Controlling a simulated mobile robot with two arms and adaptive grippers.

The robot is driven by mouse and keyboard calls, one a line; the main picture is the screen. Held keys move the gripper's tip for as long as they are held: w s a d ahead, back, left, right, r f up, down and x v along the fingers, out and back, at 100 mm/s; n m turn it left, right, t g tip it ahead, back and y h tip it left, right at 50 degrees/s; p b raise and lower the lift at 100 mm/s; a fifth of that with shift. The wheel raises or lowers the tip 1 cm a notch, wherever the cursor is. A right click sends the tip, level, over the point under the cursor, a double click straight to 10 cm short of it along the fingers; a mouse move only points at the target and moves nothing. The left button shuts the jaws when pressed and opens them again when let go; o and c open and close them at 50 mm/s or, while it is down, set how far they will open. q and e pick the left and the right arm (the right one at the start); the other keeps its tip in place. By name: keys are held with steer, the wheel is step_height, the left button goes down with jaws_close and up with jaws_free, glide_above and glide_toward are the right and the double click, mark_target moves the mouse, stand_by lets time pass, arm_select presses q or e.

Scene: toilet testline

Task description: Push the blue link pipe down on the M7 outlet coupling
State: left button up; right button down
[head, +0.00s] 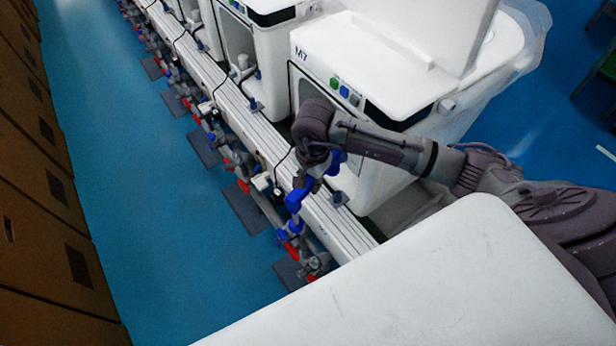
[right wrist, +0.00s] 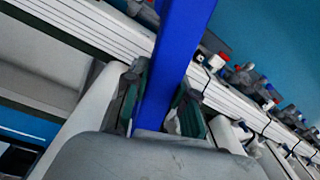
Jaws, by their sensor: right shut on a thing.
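The blue link pipe (head: 297,198) is in my right gripper (head: 314,172), beside the front of the M7 toilet unit (head: 382,88) and over the white rail. In the right wrist view the blue pipe (right wrist: 182,50) runs between the two dark green fingers of my right gripper (right wrist: 162,98), which is shut on it. The lower end of the pipe hangs near the blue and red valve fittings (head: 290,240). I cannot tell the M7 outlet coupling apart; the gripper and pipe cover much of that area. My left gripper is out of view.
A white rail (head: 262,135) runs along the row of toilet units. Pipe fittings with red and blue valves (head: 243,186) line its outer side. The blue floor (head: 140,200) to the left is clear up to brown cabinets (head: 50,190).

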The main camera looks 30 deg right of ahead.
arm_select(q)
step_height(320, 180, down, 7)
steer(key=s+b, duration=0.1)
steer(key=b, duration=0.4)
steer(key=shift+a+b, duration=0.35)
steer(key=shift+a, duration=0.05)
arm_select(e)
steer(key=w+d+f+m, duration=0.1)
steer(key=w+f+m, duration=0.2)
steer(key=f+m, duration=0.3)
steer(key=shift+w+d+f, duration=0.25)
steer(key=shift+w+f, duration=0.15)
steer(key=shift+f, duration=1.1)
arm_select(q)
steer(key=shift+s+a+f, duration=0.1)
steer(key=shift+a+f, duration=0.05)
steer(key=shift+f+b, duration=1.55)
steer(key=shift+b, duration=0.2)
arm_select(e)
steer(key=shift+f, duration=1.7)
steer(key=c, duration=0.9)
jaws_free()
steer(key=shift+o, duration=0.2)
step_height(320, 180, up, 12)
steer(key=shift+s, duration=0.35)
